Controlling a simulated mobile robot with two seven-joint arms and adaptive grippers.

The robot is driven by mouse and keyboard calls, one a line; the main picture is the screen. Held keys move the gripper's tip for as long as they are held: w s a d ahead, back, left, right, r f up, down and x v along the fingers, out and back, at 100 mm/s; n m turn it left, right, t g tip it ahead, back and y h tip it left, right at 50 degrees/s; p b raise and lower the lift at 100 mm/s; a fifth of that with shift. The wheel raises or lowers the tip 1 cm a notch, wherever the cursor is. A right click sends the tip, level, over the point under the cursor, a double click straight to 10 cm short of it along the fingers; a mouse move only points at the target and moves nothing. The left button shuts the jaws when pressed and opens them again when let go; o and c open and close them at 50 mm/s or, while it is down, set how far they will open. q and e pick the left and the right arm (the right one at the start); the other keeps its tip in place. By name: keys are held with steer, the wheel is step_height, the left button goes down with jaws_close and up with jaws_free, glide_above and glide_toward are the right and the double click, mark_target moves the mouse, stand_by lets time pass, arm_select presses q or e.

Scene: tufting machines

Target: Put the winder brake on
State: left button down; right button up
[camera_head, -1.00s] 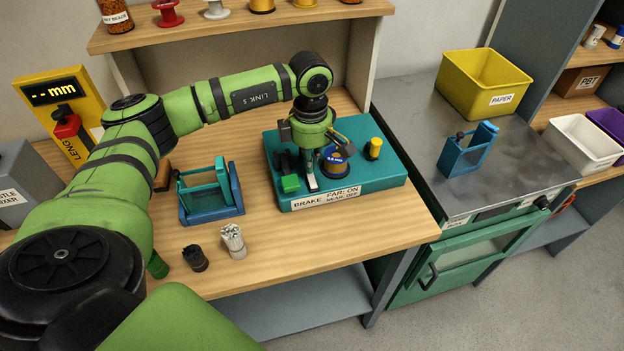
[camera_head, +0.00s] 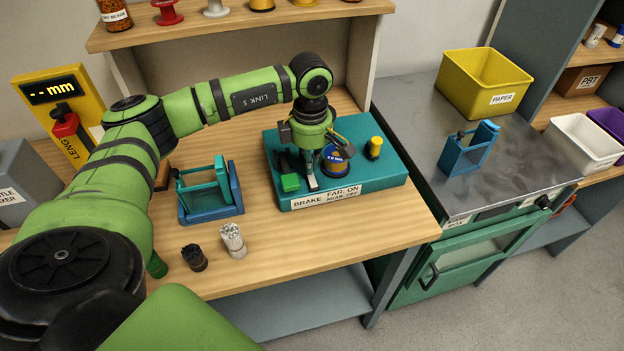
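The winder is a teal box (camera_head: 385,178) on the wooden bench, with the label "BRAKE FAR: ON NEAR: OFF" (camera_head: 325,196) on its near face. A bright green block (camera_head: 290,182) sits at the near end of a dark strip on its left side, by the word BRAKE; it looks like the brake knob. A spool with a blue label (camera_head: 335,160) and a yellow knob (camera_head: 374,147) are on top, further right. My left gripper (camera_head: 311,178) points down over the winder, between the green block and the spool. Its fingers partly hide each other, so its opening is unclear. My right gripper is out of view.
A blue and teal frame (camera_head: 212,190) stands left of the winder. Two bundles, dark (camera_head: 194,258) and pale (camera_head: 233,241), stand near the bench's front edge. A metal-topped cabinet (camera_head: 420,125) at right carries a yellow PAPER bin (camera_head: 482,85) and a blue frame (camera_head: 468,150).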

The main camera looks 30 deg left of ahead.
arm_select(q)
steer(key=shift+f+b, duration=0.65)
steer(key=shift+f, duration=0.2)
steer(key=shift+r, duration=0.1)
steer(key=shift+r+p, duration=2.15)
steer(key=shift+r, duration=1.35)
